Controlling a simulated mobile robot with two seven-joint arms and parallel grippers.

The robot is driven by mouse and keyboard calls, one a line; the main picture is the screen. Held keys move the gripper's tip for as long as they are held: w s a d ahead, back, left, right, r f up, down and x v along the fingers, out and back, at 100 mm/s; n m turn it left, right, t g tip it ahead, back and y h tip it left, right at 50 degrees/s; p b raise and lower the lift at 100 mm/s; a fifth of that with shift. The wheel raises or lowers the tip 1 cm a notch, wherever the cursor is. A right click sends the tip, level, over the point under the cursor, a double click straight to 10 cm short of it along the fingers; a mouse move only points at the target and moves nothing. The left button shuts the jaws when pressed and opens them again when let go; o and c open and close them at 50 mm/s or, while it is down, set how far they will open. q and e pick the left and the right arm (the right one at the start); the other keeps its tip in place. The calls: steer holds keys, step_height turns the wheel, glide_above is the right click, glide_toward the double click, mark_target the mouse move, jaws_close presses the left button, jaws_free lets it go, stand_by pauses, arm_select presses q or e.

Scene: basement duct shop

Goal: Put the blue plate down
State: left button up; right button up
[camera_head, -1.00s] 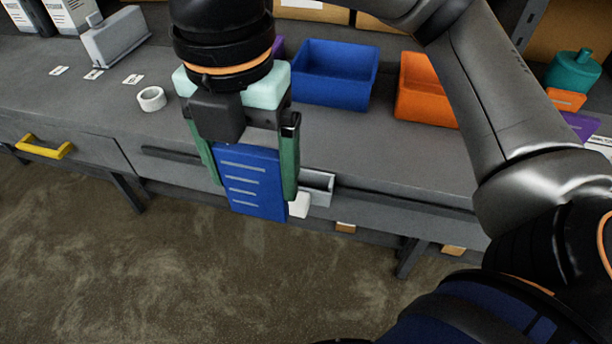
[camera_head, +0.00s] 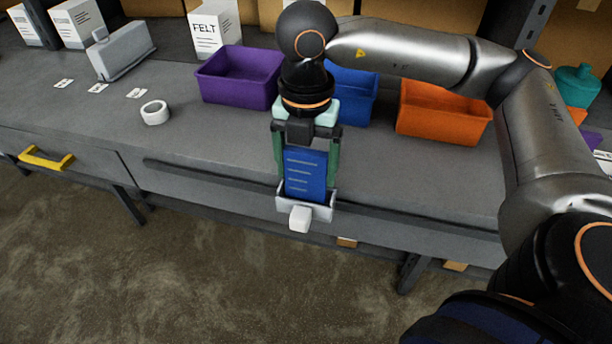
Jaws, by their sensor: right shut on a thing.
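The blue plate (camera_head: 305,172) has several pale lines on its face. My right gripper (camera_head: 307,165) points down with its green fingers on either side of the plate and is shut on it. The plate is upright. Its lower edge is hidden behind the front wall of a small grey holder (camera_head: 318,212) on the bench's front face. I cannot tell whether the plate touches the holder's bottom. My left gripper is not in view.
A purple bin (camera_head: 240,80), a blue bin (camera_head: 358,98) and an orange bin (camera_head: 443,112) stand behind on the grey bench (camera_head: 200,135). A white ring (camera_head: 155,112) lies to the left. A white block (camera_head: 300,219) sits at the holder's front.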

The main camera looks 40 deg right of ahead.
mark_target(306, 198)
steer(key=shift+s+f, duration=0.1)
steer(key=shift+f, duration=1.2)
steer(key=shift+f, duration=0.1)
steer(key=shift+f, duration=0.2)
steer(key=o, duration=1.2)
steer(key=shift+r, duration=0.15)
steer(key=shift+o, duration=0.2)
step_height(306, 198, up, 12)
steer(key=shift+a+r+p, duration=0.1)
steer(key=shift+r+p, duration=0.1)
steer(key=shift+p, duration=0.25)
